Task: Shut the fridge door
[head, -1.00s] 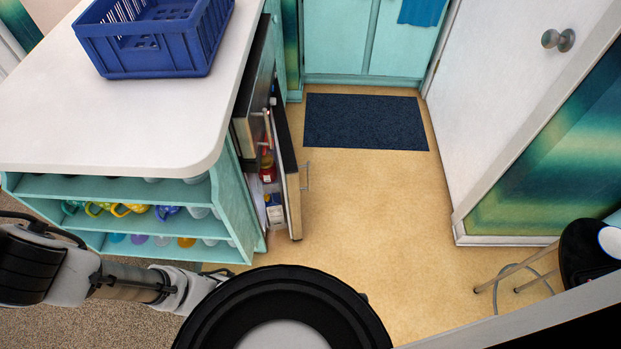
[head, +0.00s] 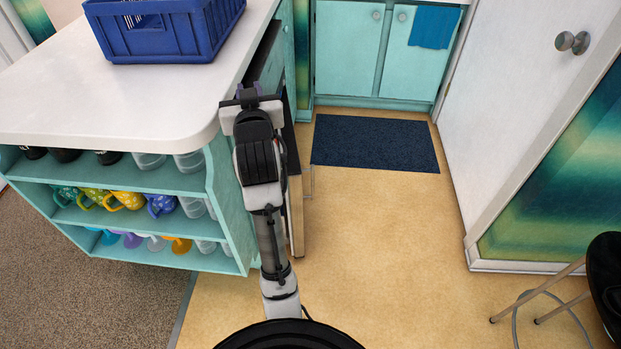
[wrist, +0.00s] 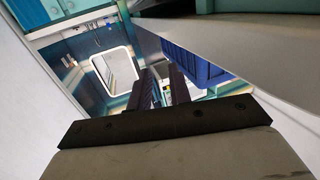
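The fridge door (head: 297,215) stands open at the right side of the counter unit in the head view. Its edge and a thin handle (head: 309,183) show to the right of my arm. My arm hides most of the door and the fridge's inside. My gripper (head: 248,90) is at the counter's right edge, above and left of the visible door edge. Its two dark fingers (wrist: 160,85) are apart in the wrist view, with nothing between them. Whether any part of the arm touches the door cannot be told.
A blue crate (head: 168,30) stands on the white countertop (head: 90,95). Open shelves (head: 120,215) below hold mugs and glasses. A dark panel (head: 265,58) juts out beyond the gripper. The floor (head: 385,235) to the right is clear, with a dark mat (head: 375,143); a stool (head: 600,275) stands far right.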

